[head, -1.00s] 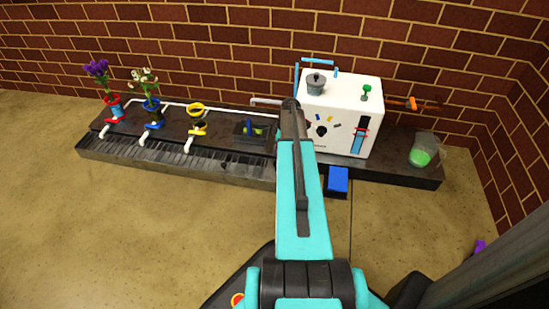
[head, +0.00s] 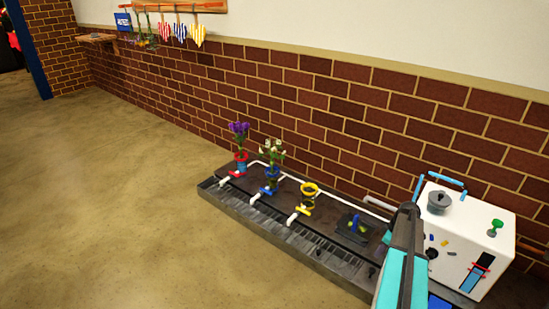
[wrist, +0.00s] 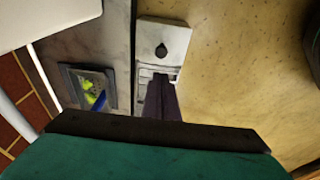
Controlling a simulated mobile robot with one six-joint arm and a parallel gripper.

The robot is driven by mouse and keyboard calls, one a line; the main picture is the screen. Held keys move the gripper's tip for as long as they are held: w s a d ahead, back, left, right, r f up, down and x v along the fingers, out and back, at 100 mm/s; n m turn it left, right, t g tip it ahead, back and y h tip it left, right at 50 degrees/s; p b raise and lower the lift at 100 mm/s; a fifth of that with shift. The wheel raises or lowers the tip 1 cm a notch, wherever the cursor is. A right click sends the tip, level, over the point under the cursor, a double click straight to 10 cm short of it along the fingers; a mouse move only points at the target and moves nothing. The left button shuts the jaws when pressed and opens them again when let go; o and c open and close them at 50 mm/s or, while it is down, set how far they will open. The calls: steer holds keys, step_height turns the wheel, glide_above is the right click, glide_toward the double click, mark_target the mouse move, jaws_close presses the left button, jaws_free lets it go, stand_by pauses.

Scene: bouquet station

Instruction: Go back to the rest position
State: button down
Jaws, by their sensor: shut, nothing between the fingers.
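My gripper shows in the wrist view (wrist: 160,92) as dark fingers, shut and empty, pointing down over the edge of the low dark station. In the head view my teal arm rises at the lower right, and the gripper itself is hidden. The arm stands in front of the left side of the white machine (head: 479,228). No marker of a rest position shows.
A low black bench (head: 222,200) along the brick wall carries purple flowers (head: 239,133), white flowers (head: 273,151), an empty yellow ring holder (head: 309,190) and a dark tray (head: 344,228). Wrapped cones (head: 180,28) hang far left. Open floor lies left.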

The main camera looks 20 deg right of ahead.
steer(key=w+a+r+n+p, duration=0.2)
steer(key=w+a+p, duration=0.3)
steer(key=a+p, duration=0.5)
steer(key=s+a+r+n+g+y+p, duration=0.1)
steer(key=s+a+g+p, duration=0.15)
steer(key=a, duration=0.75)
steer(key=s+a+n+g+p, duration=0.1)
steer(key=a+p, duration=0.3)
steer(key=a, duration=0.7)
steer(key=s+a+r+g+p, duration=0.2)
steer(key=s+a+r+p, duration=0.2)
steer(key=s+a+p, duration=0.7)
steer(key=s+a+r+m+g+h+p, duration=0.1)
steer(key=s+a+r+m, duration=0.1)
steer(key=s+m, duration=0.3)
steer(key=s+a+r+m+h+p, duration=0.1)
steer(key=s+a+m, duration=0.3)
steer(key=s, duration=0.6)
steer(key=shift+r+m+g+p, duration=0.35)
steer(key=shift+r+m+p, duration=0.1)
steer(key=shift+r+m, duration=0.2)
